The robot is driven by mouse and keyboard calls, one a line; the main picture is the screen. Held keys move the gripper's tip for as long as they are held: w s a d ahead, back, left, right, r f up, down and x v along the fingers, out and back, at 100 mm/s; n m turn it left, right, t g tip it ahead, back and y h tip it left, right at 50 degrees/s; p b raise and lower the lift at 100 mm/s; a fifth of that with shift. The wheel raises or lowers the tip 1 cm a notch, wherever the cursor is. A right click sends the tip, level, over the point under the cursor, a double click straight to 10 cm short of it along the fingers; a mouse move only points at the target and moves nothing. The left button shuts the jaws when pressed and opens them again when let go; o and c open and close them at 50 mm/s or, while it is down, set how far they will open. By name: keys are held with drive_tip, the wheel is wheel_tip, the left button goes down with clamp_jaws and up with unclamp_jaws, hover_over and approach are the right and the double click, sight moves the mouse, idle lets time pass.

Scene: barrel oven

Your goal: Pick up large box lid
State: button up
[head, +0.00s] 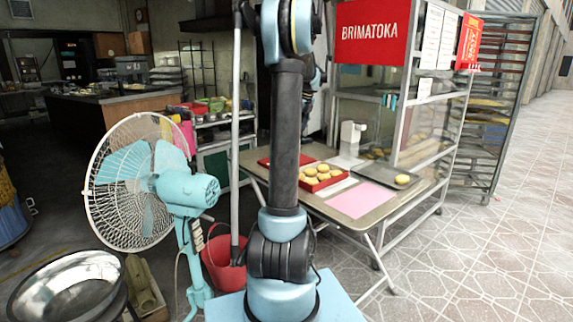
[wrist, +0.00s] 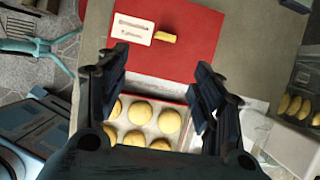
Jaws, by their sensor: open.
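A flat red rectangular panel (wrist: 195,35), which looks like the large box lid, lies on the table in the wrist view. A white label card and a small yellow piece show on it. In the head view its red edge (head: 264,161) shows left of my arm, partly hidden by it. A red box of round buns (head: 322,177) sits beside it; the buns also show between my fingers in the wrist view (wrist: 141,114). My gripper (wrist: 162,60) is open and empty, above the box and the panel's near side. I cannot tell its exact height.
A dark tray (head: 376,174) with a bun and a pink sheet (head: 361,199) lie on the table (head: 310,199). A glass case (head: 425,130) stands at the right. A fan (head: 150,175) and red bucket (head: 222,262) stand at the left. Floor at right is clear.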

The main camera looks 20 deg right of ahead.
drive_tip(key=x, duration=1.2)
drive_tip(key=shift+w+d, duration=0.25)
drive_tip(key=shift+d, duration=0.05)
drive_tip(key=shift+d+x, duration=0.15)
drive_tip(key=shift+x, duration=1.2)
drive_tip(key=shift+d+x, duration=0.15)
drive_tip(key=shift+x, duration=1.25)
drive_tip(key=shift+w+r, duration=0.1)
drive_tip(key=shift+w, duration=0.05)
drive_tip(key=shift+c, duration=0.6)
drive_tip(key=c, duration=1)
